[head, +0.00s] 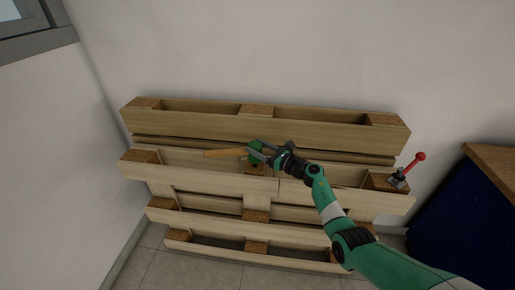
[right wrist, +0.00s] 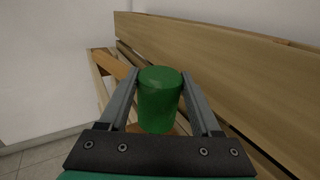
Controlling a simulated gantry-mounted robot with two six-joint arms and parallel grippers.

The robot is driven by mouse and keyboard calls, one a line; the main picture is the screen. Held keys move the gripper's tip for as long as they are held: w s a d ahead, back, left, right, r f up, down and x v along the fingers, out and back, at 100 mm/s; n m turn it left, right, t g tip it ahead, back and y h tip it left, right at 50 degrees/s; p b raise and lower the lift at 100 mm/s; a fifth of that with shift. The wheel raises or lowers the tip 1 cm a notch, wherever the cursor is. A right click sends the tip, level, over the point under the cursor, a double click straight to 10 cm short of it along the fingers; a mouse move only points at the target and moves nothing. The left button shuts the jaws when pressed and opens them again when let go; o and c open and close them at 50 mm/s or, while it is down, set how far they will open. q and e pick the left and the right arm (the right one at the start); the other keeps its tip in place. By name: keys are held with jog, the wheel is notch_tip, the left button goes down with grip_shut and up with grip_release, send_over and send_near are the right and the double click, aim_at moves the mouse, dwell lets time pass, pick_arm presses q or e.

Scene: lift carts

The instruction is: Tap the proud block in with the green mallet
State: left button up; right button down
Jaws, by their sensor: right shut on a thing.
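My right gripper (head: 262,150) is over the middle of the wooden pallets, its fingers closed on the head of the green mallet (head: 255,153). The mallet's orange-brown handle (head: 222,153) points left, above the slats. In the right wrist view the green head (right wrist: 159,98) sits between the two grey fingers. Brown blocks show between the slats: a left one (head: 144,157), a middle one (head: 256,168) partly hidden under the gripper, and a right one (head: 378,181). I cannot tell which block stands proud. My left gripper is not in view.
The wooden pallets (head: 200,119) are close to the back wall. A lever with a red knob (head: 420,156) stands on a metal base at their right end. A dark blue cabinet (head: 460,215) with a wooden top is at the far right. Tiled floor (head: 190,270) lies in front.

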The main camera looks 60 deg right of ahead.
notch_tip(320, 180, down, 4)
jog(key=b, duration=0.4)
jog(key=shift+r+p, duration=0.45)
jog(key=shift+p, duration=0.05)
notch_tip(320, 180, up, 2)
jog(key=shift+p, duration=0.85)
jog(key=shift+f, duration=0.15)
